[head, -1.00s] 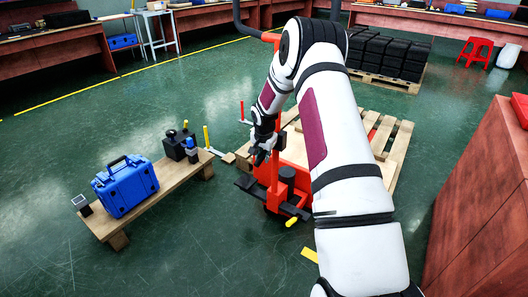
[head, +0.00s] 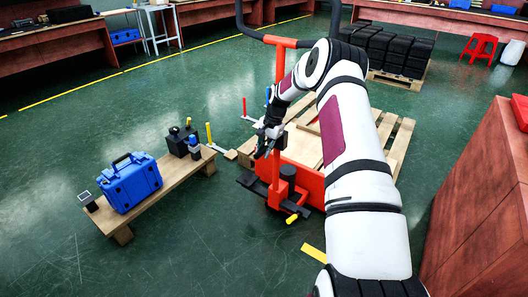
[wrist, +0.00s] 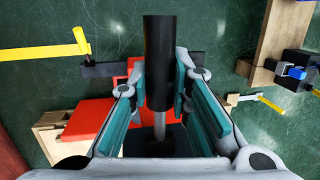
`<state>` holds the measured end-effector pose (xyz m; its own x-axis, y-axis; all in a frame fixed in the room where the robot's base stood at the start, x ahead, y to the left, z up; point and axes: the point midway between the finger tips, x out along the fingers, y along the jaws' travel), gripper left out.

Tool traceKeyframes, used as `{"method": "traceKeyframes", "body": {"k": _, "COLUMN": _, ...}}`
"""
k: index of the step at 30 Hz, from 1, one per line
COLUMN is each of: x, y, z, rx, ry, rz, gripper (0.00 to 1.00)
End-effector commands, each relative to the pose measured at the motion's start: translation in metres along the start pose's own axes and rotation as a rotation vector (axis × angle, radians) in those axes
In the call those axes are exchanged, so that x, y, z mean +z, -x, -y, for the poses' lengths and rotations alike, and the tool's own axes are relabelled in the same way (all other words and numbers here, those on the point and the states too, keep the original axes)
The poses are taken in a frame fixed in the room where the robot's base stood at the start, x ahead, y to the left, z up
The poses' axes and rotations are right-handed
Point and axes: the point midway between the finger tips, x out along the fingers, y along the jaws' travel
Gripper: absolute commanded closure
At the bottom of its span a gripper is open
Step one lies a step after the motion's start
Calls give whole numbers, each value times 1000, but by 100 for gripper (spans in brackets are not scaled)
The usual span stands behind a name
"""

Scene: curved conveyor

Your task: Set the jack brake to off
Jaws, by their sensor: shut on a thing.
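The red pallet jack (head: 306,182) stands at the front of a wooden pallet, its red column (head: 280,62) upright behind my arm. My gripper (head: 268,137) is beside the column, above the jack's base. In the wrist view my gripper (wrist: 159,68) has its teal-padded fingers shut on a black cylindrical handle (wrist: 159,35), which sits on a thin grey rod. A yellow-tipped pedal (head: 292,218) sticks out low on the jack; a yellow bar also shows in the wrist view (wrist: 45,51). No brake marking is legible, so I cannot tell the brake's setting.
A low wooden bench (head: 181,184) on the left holds a blue case (head: 130,183) and small devices. A red cabinet (head: 480,200) stands close on the right. Black stacked goods (head: 395,50) and a red stool (head: 476,52) are behind. Green floor in front is clear.

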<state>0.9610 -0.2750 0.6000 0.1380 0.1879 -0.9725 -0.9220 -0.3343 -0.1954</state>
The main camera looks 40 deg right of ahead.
Motion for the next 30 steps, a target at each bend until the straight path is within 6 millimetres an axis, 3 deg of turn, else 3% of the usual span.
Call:
{"method": "traceKeyframes", "body": {"k": 9, "x": 0, "y": 0, "z": 0, "rx": -1, "ry": 0, "rz": -1, "gripper": 100}}
{"method": "traceKeyframes", "body": {"k": 10, "x": 0, "y": 0, "z": 0, "rx": -1, "ry": 0, "rz": -1, "gripper": 75}}
{"method": "traceKeyframes", "body": {"k": 12, "x": 0, "y": 0, "z": 0, "rx": -1, "ry": 0, "rz": -1, "gripper": 60}}
{"method": "traceKeyframes", "body": {"k": 23, "x": -1, "y": 3, "z": 0, "rx": -1, "ry": 0, "rz": -2, "gripper": 60}}
{"method": "traceKeyframes", "body": {"k": 30, "x": -2, "y": 37, "z": 0, "rx": -2, "ry": 1, "rz": -6, "gripper": 60}}
